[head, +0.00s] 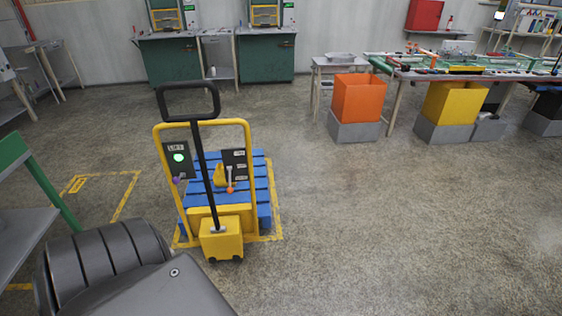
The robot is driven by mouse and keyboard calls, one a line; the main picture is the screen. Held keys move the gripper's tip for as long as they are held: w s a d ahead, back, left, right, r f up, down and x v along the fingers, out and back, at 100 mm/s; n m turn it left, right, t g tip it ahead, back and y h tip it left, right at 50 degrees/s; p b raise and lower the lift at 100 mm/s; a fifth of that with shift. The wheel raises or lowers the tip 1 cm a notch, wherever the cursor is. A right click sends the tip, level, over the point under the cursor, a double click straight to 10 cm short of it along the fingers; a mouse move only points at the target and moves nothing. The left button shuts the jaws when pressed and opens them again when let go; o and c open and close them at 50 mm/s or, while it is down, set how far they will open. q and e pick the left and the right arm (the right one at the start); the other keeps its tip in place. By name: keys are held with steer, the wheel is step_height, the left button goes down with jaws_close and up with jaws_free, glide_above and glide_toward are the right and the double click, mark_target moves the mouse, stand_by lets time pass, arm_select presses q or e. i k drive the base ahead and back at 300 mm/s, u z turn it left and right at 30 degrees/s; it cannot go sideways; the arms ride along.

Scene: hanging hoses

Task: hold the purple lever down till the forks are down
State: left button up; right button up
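A yellow pallet truck (248,150) with a black loop handle (188,86) stands upright left of the middle in the head view. Its left panel (173,156) reads LIFT and has a lit green lamp (179,157). A small purple lever tip (176,180) shows at that panel's lower edge; its exact position is too small to tell. A second panel on the right carries a lever with an orange knob (230,190). The forks are hidden behind the truck and the blue slatted pallet (259,178). Neither of my grippers is in view.
Yellow floor lines surround the pallet, with another marked area (118,205) to the left. A green-framed table (48,183) stands at the left edge. Orange (358,97) and yellow (452,104) bins stand by a workbench at right. The floor at centre and right is clear.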

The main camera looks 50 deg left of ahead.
mark_target(174, 180)
steer(key=z, duration=0.2)
steer(key=i, duration=2.35)
steer(key=u, duration=0.65)
steer(key=i, duration=2.7)
steer(key=u, duration=1.65)
steer(key=i, duration=1.1)
steer(key=u, duration=2.2)
steer(key=i, duration=1.5)
steer(key=u, duration=0.45)
